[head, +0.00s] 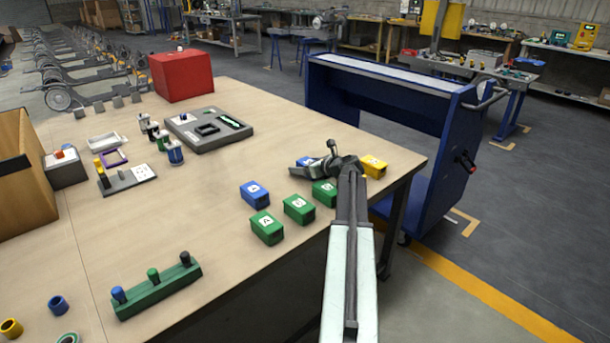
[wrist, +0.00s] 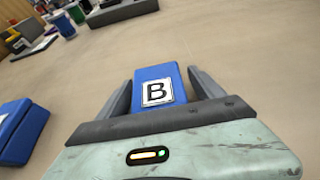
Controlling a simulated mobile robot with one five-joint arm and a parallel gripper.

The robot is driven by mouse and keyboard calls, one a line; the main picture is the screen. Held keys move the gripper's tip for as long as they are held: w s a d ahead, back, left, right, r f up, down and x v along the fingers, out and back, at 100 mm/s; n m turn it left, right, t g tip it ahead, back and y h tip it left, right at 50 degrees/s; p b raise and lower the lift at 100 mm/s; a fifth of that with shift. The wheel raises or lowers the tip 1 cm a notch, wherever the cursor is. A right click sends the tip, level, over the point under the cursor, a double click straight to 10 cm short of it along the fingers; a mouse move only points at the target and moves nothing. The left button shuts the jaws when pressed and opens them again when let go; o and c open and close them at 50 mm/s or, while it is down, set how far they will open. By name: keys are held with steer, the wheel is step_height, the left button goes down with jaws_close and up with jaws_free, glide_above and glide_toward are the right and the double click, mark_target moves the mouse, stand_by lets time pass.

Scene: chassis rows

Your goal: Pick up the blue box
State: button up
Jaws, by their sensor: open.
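A blue box (wrist: 152,74) with a white "B" label sits between the two fingers of my gripper (wrist: 160,82) in the wrist view. The fingers are open, one on each side of the box; I cannot tell whether either touches it. In the head view this blue box (head: 305,161) is mostly hidden behind my gripper (head: 312,165). A second blue box (head: 255,193), labelled "A", stands nearer on the table. It also shows at the left edge of the wrist view (wrist: 20,130).
Green boxes (head: 267,227) (head: 299,208) (head: 325,192) stand near my arm, and a yellow box (head: 374,166) is right of my gripper. A grey tray (head: 208,130) and a red box (head: 181,74) are farther back.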

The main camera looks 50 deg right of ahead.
mark_target(304, 160)
jaws_close()
steer(key=shift+r, duration=0.2)
step_height(304, 160, up, 10)
steer(key=p, duration=1)
